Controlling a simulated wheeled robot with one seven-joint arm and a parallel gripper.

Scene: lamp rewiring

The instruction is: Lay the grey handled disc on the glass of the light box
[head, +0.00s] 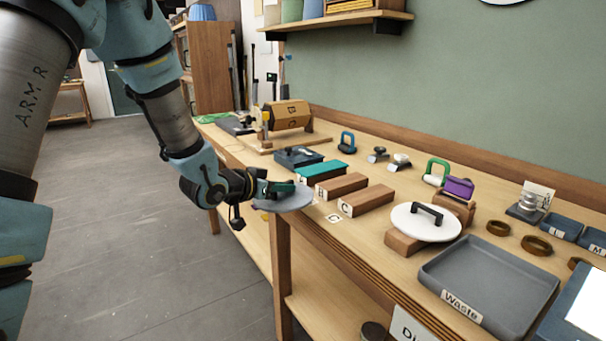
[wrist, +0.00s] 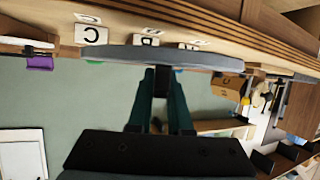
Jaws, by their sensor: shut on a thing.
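The grey handled disc (head: 284,202) is held out at the bench's front edge, left of the wooden block marked C. My gripper (head: 280,188) is shut on its handle, which the fingers mostly hide. In the wrist view the disc (wrist: 180,56) shows nearly edge-on across the tips of my gripper (wrist: 163,78). A box with a bright white panel (head: 589,308), which looks like the light box, is cut off at the lower right of the head view. No disc lies on the visible part of its panel.
A white handled disc (head: 426,224) rests on a wooden block. The grey Waste tray (head: 490,285) lies between it and the light box. Wooden blocks (head: 366,200), a teal-topped block (head: 320,172) and brown rings (head: 536,245) stand on the bench. Open floor (head: 150,250) lies left.

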